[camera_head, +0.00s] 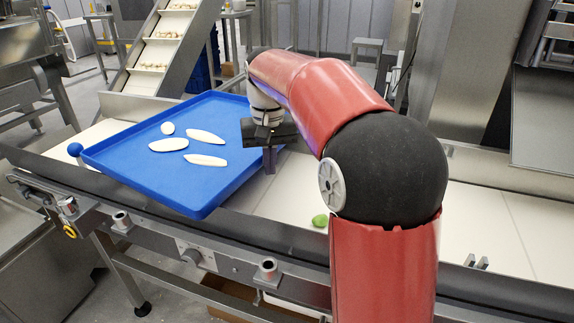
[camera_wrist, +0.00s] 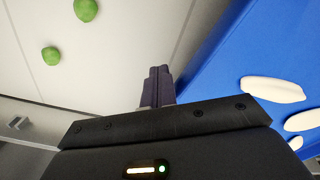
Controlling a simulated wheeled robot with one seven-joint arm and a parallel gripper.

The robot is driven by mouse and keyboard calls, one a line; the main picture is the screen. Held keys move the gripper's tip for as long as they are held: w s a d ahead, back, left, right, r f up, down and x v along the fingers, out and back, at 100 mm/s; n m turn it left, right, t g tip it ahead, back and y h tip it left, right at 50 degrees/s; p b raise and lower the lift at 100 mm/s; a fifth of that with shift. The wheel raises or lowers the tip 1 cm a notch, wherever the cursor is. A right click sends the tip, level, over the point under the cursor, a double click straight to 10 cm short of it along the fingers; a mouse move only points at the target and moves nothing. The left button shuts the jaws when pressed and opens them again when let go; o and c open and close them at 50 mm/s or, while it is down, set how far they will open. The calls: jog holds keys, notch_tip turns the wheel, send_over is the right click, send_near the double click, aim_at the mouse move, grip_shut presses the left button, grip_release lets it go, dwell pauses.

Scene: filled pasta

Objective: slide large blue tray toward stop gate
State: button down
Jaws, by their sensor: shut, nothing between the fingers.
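The large blue tray (camera_head: 215,115) lies turned at an angle across the pale conveyor, its near corner over the front rail. Several whitish pasta pieces (camera_head: 206,137) lie in it. My gripper (camera_head: 270,160) is shut and empty, pointing down just outside the tray's right side. In the wrist view the closed fingers (camera_wrist: 157,88) are beside the blue tray wall (camera_wrist: 205,60); I cannot tell whether they touch it. A blue ball knob (camera_head: 75,149) is at the tray's left corner. I cannot clearly make out the stop gate.
A green lump (camera_head: 320,220) lies on the belt right of the tray; the wrist view shows two green lumps (camera_wrist: 86,10). Metal rails (camera_head: 250,230) edge the conveyor. An inclined feeder (camera_head: 165,45) rises behind the tray. The belt (camera_head: 490,215) on the right is mostly clear.

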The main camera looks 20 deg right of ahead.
jog(key=shift+s+d, duration=0.55)
jog(key=shift+d, duration=0.15)
notch_tip(320, 180, up, 9)
dwell(1.0)
dwell(0.3)
